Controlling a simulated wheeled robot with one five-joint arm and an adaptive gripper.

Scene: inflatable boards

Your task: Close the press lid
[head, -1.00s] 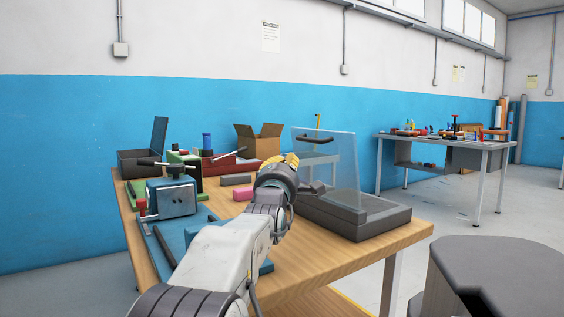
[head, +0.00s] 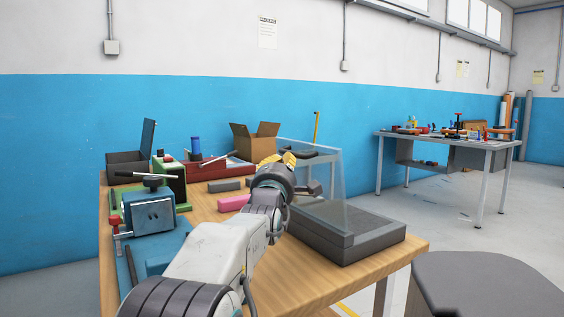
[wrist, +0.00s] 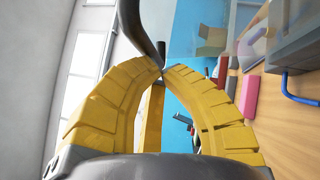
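The press (head: 345,232) is a dark grey base at the right front of the wooden table. Its clear lid (head: 328,190) stands raised and tilted above the base. My gripper (head: 286,160) is at the lid's left side; its yellow fingers overlap the lid's edge in the head view. The clear lid shows faintly in the wrist view (wrist: 190,30).
A blue vise-like device (head: 150,210), a green one (head: 170,180) and a pink block (head: 233,202) lie on the left of the table. A cardboard box (head: 253,145) stands at the back. A grey stool (head: 480,285) is at the front right.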

